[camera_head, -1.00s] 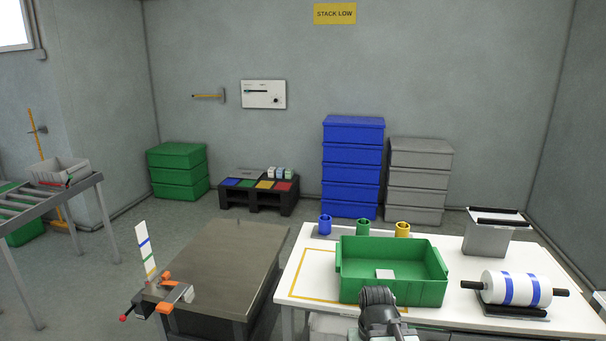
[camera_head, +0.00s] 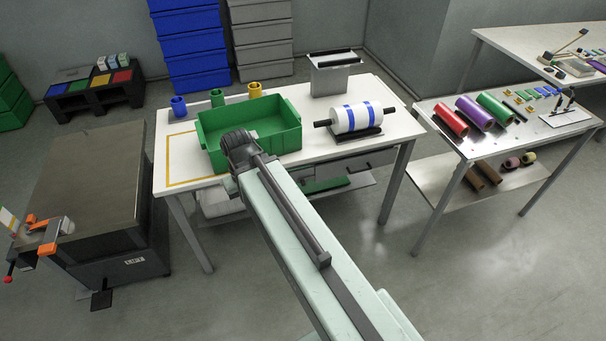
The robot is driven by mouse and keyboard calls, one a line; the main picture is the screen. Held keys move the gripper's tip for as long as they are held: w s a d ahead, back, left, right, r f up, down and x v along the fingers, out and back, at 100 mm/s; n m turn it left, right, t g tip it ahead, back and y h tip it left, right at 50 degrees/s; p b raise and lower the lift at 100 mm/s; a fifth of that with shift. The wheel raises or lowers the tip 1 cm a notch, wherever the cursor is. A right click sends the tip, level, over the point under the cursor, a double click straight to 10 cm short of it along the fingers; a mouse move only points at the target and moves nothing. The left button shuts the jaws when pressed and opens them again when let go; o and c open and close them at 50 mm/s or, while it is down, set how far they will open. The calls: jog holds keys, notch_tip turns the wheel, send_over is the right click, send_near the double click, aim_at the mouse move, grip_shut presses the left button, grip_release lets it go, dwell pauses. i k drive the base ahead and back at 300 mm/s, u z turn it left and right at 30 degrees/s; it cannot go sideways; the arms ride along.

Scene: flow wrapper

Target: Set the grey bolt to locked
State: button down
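I cannot make out a grey bolt for certain in the head view. My arm (camera_head: 297,215) reaches up from the bottom of the picture to a dark joint (camera_head: 238,152) in front of the green crate. The fingers of my gripper do not show, so its state and anything in it are hidden.
A white table (camera_head: 300,165) bears the green crate (camera_head: 285,125), a striped roll (camera_head: 357,118) and a grey bin (camera_head: 335,76). A dark-topped bench (camera_head: 95,185) with orange clamps (camera_head: 42,238) stands left. A metal table (camera_head: 455,150) holds coloured rolls at right. Floor between them is clear.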

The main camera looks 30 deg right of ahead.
aim_at(302, 181)
jog(key=z, duration=0.05)
jog(key=k, duration=1.1)
jog(key=u, duration=0.9)
jog(key=i, duration=1.15)
